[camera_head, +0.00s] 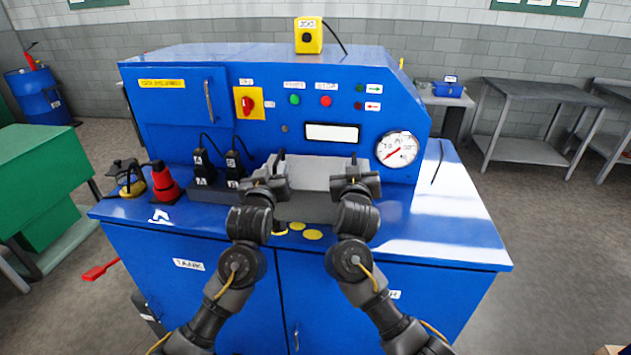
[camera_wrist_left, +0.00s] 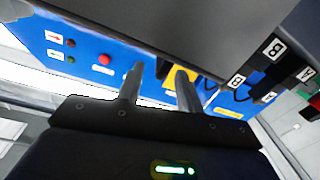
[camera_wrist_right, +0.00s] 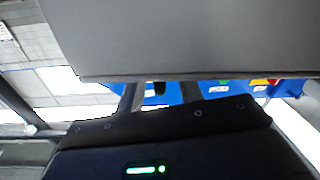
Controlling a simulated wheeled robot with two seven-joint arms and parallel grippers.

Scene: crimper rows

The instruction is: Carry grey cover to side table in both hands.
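The grey cover (camera_head: 313,178) is a light grey box shape at the front of the blue machine, between my two grippers. My left gripper (camera_head: 279,165) is at its left end and my right gripper (camera_head: 354,165) at its right end. A grey side table (camera_head: 527,150) stands at the back right.
The blue machine (camera_head: 230,125) has a gauge (camera_head: 397,149) at right. Black plugs (camera_head: 204,166) and a red cone-shaped item (camera_head: 164,184) stand left of the cover. The blue worktop (camera_head: 450,225) is clear at right. A small stand with a blue tray (camera_head: 448,90) is behind.

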